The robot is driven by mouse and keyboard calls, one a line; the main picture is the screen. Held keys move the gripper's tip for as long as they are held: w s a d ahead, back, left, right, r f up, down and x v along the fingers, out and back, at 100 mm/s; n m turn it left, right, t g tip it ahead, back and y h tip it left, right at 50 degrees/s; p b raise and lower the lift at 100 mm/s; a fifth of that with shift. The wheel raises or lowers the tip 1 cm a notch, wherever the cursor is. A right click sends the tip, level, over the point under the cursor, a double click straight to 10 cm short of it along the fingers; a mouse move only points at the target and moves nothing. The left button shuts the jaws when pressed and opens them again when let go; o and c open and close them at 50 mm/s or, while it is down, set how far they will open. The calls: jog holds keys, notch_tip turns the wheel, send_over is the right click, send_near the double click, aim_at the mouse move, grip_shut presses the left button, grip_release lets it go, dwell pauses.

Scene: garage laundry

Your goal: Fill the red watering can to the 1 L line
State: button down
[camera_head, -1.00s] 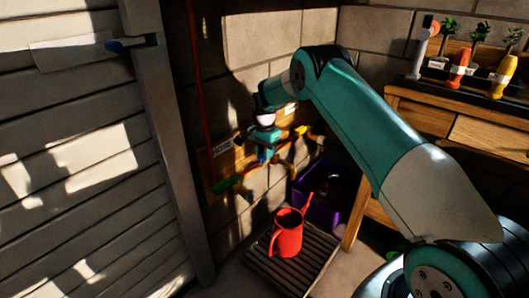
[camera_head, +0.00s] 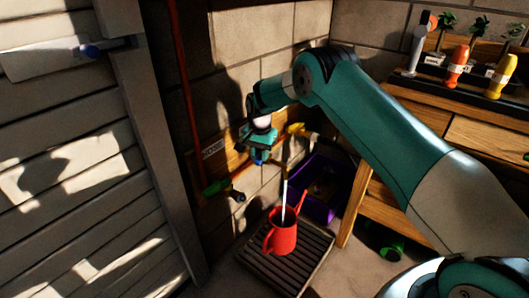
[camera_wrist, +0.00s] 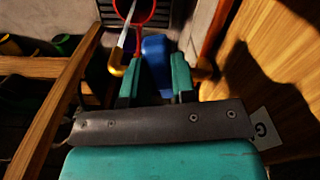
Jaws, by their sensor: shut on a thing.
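The red watering can (camera_head: 283,238) stands upright on a dark slatted grate (camera_head: 262,262) on the floor. A pale stream of water (camera_head: 285,190) falls from the yellow spout on the wall into its open top. In the wrist view, the stream (camera_wrist: 127,25) leaves the yellow spout (camera_wrist: 117,62) and meets the red rim (camera_wrist: 147,16) of the can. My gripper (camera_head: 258,156) is at the wall pipes. In the wrist view, its fingers (camera_wrist: 156,80) are shut on a blue handle (camera_wrist: 156,55). The water level and the 1 L line cannot be made out.
A green-handled valve (camera_head: 215,187) is on the wall board, left of my gripper. A purple crate (camera_head: 318,207) stands behind the can. A wooden bench (camera_head: 488,140) with tools is at right. A grey slatted door (camera_head: 65,190) is at left.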

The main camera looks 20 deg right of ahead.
aim_at(260, 155)
jog(key=c, duration=0.9)
grip_release()
jog(key=shift+r, duration=0.1)
notch_tip(260, 155, up, 17)
jog(key=p, duration=0.3)
jog(key=shift+r+p, duration=0.15)
jog(key=shift+p, duration=0.15)
